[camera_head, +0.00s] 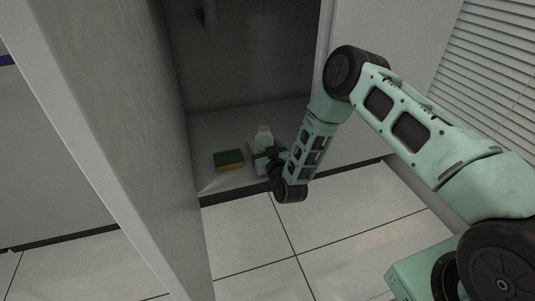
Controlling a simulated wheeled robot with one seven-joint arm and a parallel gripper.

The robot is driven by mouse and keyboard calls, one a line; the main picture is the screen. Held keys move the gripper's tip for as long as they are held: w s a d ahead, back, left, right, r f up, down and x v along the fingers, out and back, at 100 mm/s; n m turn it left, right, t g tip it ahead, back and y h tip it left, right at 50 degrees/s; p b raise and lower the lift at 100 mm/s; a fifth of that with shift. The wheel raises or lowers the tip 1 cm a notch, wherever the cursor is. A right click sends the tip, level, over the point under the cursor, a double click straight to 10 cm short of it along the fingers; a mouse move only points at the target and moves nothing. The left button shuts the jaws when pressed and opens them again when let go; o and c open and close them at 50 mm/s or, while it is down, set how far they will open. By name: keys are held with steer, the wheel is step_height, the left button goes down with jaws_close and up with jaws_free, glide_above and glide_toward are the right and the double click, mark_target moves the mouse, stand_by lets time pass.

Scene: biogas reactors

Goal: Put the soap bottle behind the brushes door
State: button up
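A small white bottle (264,134), which looks like the soap bottle, stands upright on the cabinet floor. My gripper (262,155) is low inside the cabinet, at the near side of the bottle, and hides its lower part. I cannot tell whether the fingers are around the bottle or only in front of it, or how far apart they are. A tall grey panel (110,120), which looks like an open door, stands at the left of the cabinet opening. No label shows on it, so I cannot tell whether it is the brushes door.
A green and yellow sponge (229,160) lies on the cabinet floor (215,130), left of my gripper. A dark object (207,15) hangs high inside. A white panel (395,35) bounds the opening at right. The tiled floor (245,235) in front is clear.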

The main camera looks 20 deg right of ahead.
steer(key=s+p, duration=0.7)
steer(key=s, duration=0.4)
steer(key=shift+s+d, duration=0.4)
steer(key=shift+d, duration=0.05)
